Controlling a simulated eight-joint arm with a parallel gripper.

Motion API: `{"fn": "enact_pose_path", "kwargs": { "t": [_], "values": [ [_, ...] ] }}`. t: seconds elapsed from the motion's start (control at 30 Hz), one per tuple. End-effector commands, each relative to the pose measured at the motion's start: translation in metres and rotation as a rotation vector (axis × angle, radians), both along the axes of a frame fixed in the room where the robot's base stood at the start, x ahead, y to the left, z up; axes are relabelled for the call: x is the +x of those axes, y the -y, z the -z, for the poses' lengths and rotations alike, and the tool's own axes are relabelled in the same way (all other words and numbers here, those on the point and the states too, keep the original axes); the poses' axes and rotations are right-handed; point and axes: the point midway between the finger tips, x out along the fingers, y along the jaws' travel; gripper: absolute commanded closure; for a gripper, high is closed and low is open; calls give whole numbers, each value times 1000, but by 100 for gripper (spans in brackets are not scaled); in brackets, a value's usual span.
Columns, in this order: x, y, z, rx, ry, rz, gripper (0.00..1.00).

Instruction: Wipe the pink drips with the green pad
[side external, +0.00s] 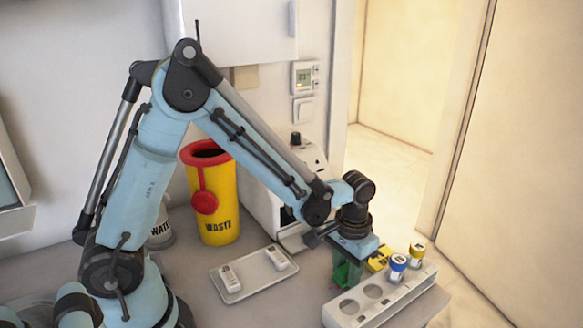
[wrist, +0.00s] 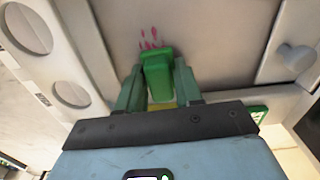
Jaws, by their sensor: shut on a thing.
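The green pad (wrist: 158,75) is held between the two fingers of my gripper (wrist: 157,84) in the wrist view. The pink drips (wrist: 150,39) are several small marks on the grey counter, just beyond the pad's far end. I cannot tell whether the pad touches the counter or covers some of the drips. In the side view my gripper (side external: 347,274) points down behind the white rack, low over the counter. The drips do not show in that view.
The white rack (side external: 343,322) with round holes stands close to my gripper, holding a blue-capped vial (side external: 398,264) and a yellow-capped vial (side external: 417,252). A yellow object (side external: 379,258) is behind it. A tray (side external: 232,298) lies left, before a yellow waste bin (side external: 212,215) and a white machine (side external: 262,205).

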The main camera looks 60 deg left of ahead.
Motion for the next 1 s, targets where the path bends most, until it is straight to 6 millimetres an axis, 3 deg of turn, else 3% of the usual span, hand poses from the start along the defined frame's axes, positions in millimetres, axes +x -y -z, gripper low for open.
{"fn": "enact_pose_path", "kwargs": {
  "t": [0.4, 0.5, 0.63, 0.73, 1.0],
  "values": [
    [-39, 0, 2, 0, 0, 0, 98],
    [-48, 0, -5, 0, 0, 0, 98],
    [-59, 0, 2, 0, 0, 1, 98],
    [-59, 0, -16, 0, 1, 0, 98],
    [-58, 0, -40, 0, 0, 0, 98]
  ]
}}
